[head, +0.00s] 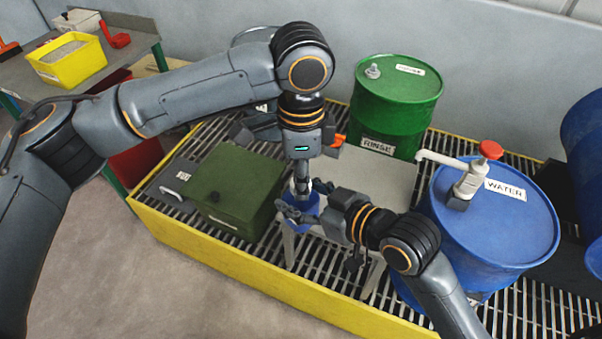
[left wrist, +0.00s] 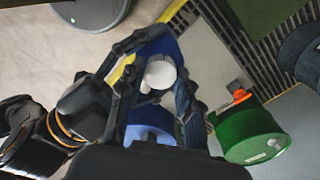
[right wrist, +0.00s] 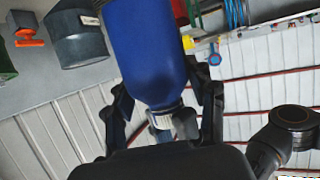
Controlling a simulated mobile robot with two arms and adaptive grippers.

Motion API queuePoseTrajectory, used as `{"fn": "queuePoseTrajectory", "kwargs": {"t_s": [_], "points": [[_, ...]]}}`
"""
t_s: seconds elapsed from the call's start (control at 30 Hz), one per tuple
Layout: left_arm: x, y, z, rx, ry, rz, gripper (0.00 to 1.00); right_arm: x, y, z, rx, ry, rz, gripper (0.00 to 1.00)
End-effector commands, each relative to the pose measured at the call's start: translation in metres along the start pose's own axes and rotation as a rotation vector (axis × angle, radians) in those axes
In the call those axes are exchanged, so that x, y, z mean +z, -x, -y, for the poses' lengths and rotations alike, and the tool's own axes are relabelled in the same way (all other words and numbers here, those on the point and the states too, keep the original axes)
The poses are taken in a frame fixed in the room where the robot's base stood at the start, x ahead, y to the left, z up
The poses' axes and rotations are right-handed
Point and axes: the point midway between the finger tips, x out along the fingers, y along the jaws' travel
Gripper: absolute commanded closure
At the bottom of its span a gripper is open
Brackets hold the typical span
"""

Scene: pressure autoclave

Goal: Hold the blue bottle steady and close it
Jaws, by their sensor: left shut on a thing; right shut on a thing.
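The blue bottle (head: 306,206) is between my two grippers, in front of the grey table. My left gripper (head: 301,187) comes down over its top from above. In the left wrist view the white cap (left wrist: 160,74) lies between the left fingers, with the blue bottle (left wrist: 152,47) behind it; the left gripper is shut on the cap. My right gripper (head: 292,208) reaches in from the right and is shut on the bottle. The right wrist view shows the bottle (right wrist: 148,50) large between the right fingers, its narrow whitish end (right wrist: 163,120) pointing down in the picture. The exact finger contacts are partly hidden.
A green box (head: 235,190) stands to the left on the yellow-edged grating (head: 240,262). The green drum (head: 395,105) is behind, and the blue water drum (head: 500,225) with a pump is at the right. The grey table (head: 385,185) is close behind the bottle.

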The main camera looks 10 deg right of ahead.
Motion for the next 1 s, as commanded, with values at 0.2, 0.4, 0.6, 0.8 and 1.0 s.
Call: {"fn": "queuePoseTrajectory", "kwargs": {"t_s": [0.2, 0.4, 0.6, 0.8, 1.0], "points": [[0.001, 0.0, 0.001, -0.001, -0.047, 0.002, 0.62, -0.001, 0.0, 0.0, 0.0, 0.0, -0.002, 1.0], [0.001, 0.0, 0.001, -0.001, -0.045, 0.001, 0.44, -0.001, 0.0, 0.0, 0.0, 0.0, -0.002, 1.0], [0.0, 0.001, 0.001, -0.001, -0.045, 0.001, 0.44, -0.001, 0.0, 0.0, 0.0, 0.0, -0.002, 1.0], [0.0, 0.018, 0.001, -0.003, -0.044, 0.0, 0.44, -0.001, 0.0, 0.0, 0.0, 0.0, -0.002, 1.0], [0.0, 0.043, 0.001, -0.002, -0.044, 0.001, 0.44, -0.001, 0.0, 0.0, 0.0, 0.0, -0.002, 1.0]]}}
